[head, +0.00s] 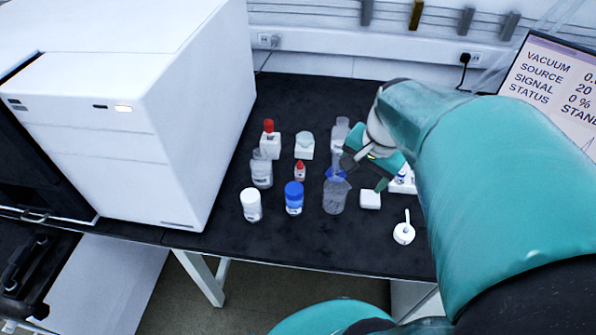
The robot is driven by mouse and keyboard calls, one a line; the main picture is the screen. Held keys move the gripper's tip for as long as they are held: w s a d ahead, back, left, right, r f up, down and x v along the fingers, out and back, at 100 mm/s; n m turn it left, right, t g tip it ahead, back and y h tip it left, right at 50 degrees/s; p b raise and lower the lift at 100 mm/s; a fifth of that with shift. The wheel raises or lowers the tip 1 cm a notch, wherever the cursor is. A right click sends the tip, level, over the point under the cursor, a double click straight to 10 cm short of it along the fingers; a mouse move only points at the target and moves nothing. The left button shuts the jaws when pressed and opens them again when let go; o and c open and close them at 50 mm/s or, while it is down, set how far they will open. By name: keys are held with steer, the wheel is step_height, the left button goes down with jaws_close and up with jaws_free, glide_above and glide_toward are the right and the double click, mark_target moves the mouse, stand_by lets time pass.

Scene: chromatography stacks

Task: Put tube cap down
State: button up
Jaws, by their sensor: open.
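My gripper (366,174) is open above the black bench, with its fingers pointing down. A small white block (370,200) is just below the fingertips. A small blue piece (337,173) shows beside the left finger, at the neck of a clear bottle (334,197). I cannot tell whether it is the tube cap or the bottle's own top. A red cap (268,126) tops a white block (269,146) farther left. No loose tube cap can be made out for sure, and nothing is clearly held between the fingers.
A white-capped bottle (251,205), a blue-capped bottle (294,198) and a small red-topped bottle (300,170) stand left of the gripper. A white spouted item (404,231) is near the front edge. A large white instrument (190,120) fills the left. The bench's front left is clear.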

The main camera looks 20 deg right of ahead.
steer(key=s+a+r+n+t, duration=0.1)
steer(key=s+a+r+n, duration=0.1)
steer(key=a+n, duration=0.4)
steer(key=s+a+r+n+t, duration=0.1)
steer(key=a+r+n, duration=0.3)
steer(key=a, duration=0.5)
steer(key=shift+s+r+n+t, duration=0.4)
steer(key=shift+n+t, duration=0.2)
steer(key=shift+n, duration=0.3)
steer(key=shift+d, duration=0.1)
